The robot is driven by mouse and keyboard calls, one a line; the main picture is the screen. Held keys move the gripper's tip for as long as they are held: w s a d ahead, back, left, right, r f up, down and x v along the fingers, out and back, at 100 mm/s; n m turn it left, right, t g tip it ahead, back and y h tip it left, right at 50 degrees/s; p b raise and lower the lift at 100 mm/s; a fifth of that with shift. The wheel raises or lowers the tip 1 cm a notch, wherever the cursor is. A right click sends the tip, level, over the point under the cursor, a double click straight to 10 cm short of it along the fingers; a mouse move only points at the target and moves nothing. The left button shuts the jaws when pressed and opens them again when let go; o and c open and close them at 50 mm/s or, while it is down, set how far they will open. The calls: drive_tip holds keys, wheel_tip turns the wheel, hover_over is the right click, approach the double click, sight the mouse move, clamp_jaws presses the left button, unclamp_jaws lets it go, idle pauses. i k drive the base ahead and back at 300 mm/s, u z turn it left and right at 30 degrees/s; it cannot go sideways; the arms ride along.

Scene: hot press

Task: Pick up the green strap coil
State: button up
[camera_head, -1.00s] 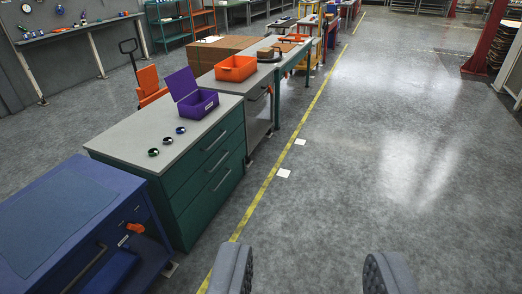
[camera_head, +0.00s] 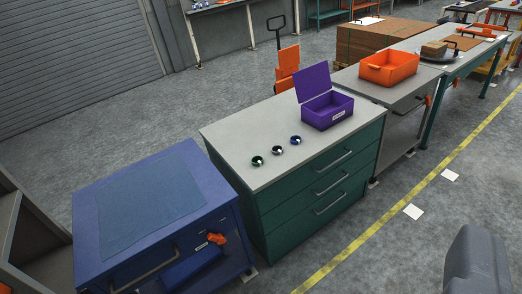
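The green strap coil (camera_head: 258,161) lies on the grey top of the green drawer cabinet (camera_head: 222,142), near its left front part. It is the leftmost of three small coils in a row. A dark coil (camera_head: 277,151) is beside it and a blue coil (camera_head: 296,140) is farther right. My gripper (camera_head: 478,262) shows only one grey finger at the lower right. It is far from the coils, over the floor. The other finger is outside the picture, so the opening cannot be judged now.
An open purple box (camera_head: 327,112) stands behind the coils on the cabinet. A blue cabinet (camera_head: 150,215) stands at the left front. An orange bin (camera_head: 389,69) sits on the bench beyond. Open floor lies right of the yellow line (camera_head: 400,194).

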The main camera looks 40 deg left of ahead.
sight(257, 161)
drive_tip(key=u, duration=0.45)
drive_tip(key=i, duration=1.2)
drive_tip(key=u, duration=1.3)
drive_tip(key=i, duration=0.8)
drive_tip(key=u, duration=0.3)
drive_tip(key=k, duration=0.85)
drive_tip(key=u, duration=0.2)
drive_tip(key=i, duration=0.8)
drive_tip(key=z, duration=0.1)
